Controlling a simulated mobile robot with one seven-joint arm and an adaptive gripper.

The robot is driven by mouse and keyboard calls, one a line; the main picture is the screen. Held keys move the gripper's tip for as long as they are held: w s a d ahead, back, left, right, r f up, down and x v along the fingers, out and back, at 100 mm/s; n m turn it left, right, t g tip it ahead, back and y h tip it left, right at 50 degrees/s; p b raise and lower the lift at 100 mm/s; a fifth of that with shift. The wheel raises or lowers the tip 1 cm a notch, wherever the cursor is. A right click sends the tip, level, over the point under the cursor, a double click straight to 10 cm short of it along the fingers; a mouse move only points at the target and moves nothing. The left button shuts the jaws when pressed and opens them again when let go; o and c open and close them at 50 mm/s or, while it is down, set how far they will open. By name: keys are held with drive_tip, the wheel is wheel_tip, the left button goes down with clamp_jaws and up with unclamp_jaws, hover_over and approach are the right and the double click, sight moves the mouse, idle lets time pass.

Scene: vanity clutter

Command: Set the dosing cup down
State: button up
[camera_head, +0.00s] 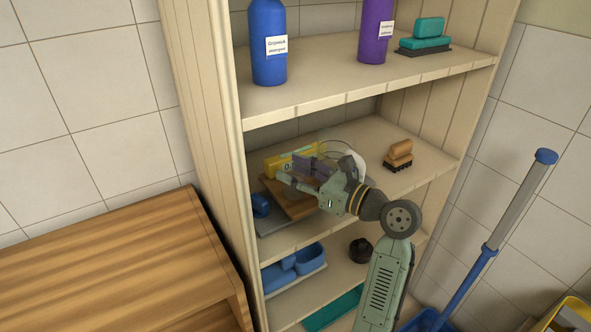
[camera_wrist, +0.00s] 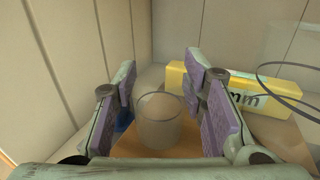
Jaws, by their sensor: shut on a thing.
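The dosing cup (camera_wrist: 158,124) is a small clear cup, upright between the purple pads of my gripper (camera_wrist: 166,110) in the wrist view. My gripper is shut on it. In the head view my gripper (camera_head: 302,175) reaches into the middle shelf from the right, and I cannot make out the cup there. A brown board (camera_head: 277,193) lies on that shelf under the gripper, and it also shows below the cup in the wrist view (camera_wrist: 132,147). I cannot tell whether the cup's base touches the board.
A yellow box (camera_wrist: 258,97) stands behind the board. A clear round-rimmed thing (camera_wrist: 287,84) is at the right. A brown brush (camera_head: 399,152) stands farther right on the shelf, with bare shelf (camera_head: 428,160) beside it. A blue thing (camera_head: 260,206) lies at the left edge.

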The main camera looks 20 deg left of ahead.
sight(303, 176)
drive_tip(key=o, duration=1.1)
drive_tip(key=shift+f, duration=0.15)
drive_tip(key=shift+o, duration=0.2)
drive_tip(key=shift+d, duration=0.15)
drive_tip(key=v, duration=0.3)
drive_tip(key=b+v, duration=0.1)
drive_tip(key=v, duration=0.3)
drive_tip(key=shift+s+d+r, duration=0.1)
drive_tip(key=shift+d+r, duration=0.05)
drive_tip(key=shift+r, duration=0.1)
